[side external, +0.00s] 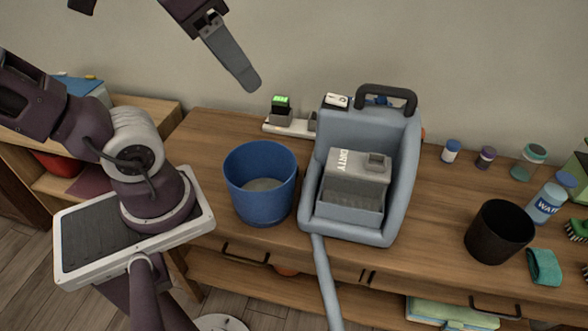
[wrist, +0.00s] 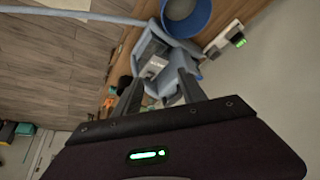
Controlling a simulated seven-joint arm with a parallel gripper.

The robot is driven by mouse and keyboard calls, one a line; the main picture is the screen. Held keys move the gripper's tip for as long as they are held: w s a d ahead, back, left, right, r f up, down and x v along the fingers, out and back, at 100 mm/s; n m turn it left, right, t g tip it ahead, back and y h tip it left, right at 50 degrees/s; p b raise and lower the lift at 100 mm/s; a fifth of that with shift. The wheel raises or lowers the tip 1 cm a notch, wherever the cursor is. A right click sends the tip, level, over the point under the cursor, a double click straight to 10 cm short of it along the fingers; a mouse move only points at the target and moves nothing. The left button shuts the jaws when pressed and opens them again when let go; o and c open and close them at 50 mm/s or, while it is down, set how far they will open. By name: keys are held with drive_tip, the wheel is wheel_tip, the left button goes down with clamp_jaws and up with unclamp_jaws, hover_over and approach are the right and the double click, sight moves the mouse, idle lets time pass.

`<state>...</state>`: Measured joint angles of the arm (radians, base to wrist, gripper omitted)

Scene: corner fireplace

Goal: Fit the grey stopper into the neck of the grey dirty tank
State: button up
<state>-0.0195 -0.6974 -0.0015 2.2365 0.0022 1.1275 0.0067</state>
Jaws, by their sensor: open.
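The grey dirty tank (side external: 352,180) sits upright in the blue-grey machine (side external: 409,170), with "DIRTY" on its top. A small grey square piece (side external: 377,161) shows on the tank's top right; I cannot tell whether it is the neck or the stopper in it. No separate stopper is clearly identifiable. The tank also shows small in the wrist view (wrist: 153,67). My gripper (wrist: 159,88) is open with nothing visible between its fingers. In the side view one finger (side external: 232,62) hangs high above the counter, up and left of the machine, far from the tank.
A blue bin (side external: 244,203) stands left of the machine. A white charging tray (side external: 291,127) with a green-lit block (side external: 281,104) is behind it. A black cup (side external: 499,232), a teal cloth (side external: 544,266) and several bottles stand right. The machine's handle (side external: 389,96) rises at its back.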

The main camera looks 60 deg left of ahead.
drive_tip(key=w+a+f+n+g, duration=0.1)
drive_tip(key=w+a+n+g, duration=0.35)
drive_tip(key=w+a, duration=1.35)
drive_tip(key=shift+m+g, duration=0.45)
drive_tip(key=shift+m, duration=0.4)
drive_tip(key=f, duration=1.1)
drive_tip(key=d+f, duration=0.1)
drive_tip(key=f, duration=2.1)
drive_tip(key=shift+w+d, duration=0.25)
drive_tip(key=shift+w, duration=0.05)
wheel_tip(320, 180, down, 7)
clamp_jaws()
